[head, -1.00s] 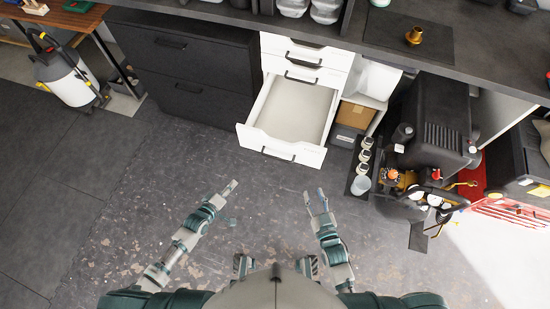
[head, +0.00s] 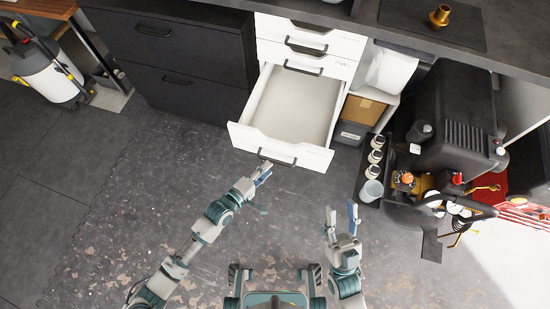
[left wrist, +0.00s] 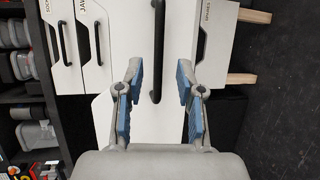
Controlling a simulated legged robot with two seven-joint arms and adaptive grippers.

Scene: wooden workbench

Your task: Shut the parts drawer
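The parts drawer (head: 291,108) is a white drawer pulled well out of the white cabinet, and its inside looks empty. Its dark bar handle (head: 277,158) is on the front panel. My left gripper (head: 264,172) is just in front of this panel, close to the handle. In the left wrist view the handle (left wrist: 157,45) runs between the two open blue-padded fingers (left wrist: 159,75); neither finger visibly presses on it. Whether the fingertips reach past the bar is hard to tell. My right gripper (head: 341,212) is open and empty over the floor, to the right of and short of the drawer.
Two closed white drawers (head: 306,45) sit above the open one. A dark cabinet (head: 175,60) stands to the left. To the right are a cardboard box (head: 362,110), several small containers (head: 375,157) and a black machine (head: 455,115). The floor before the drawer is clear.

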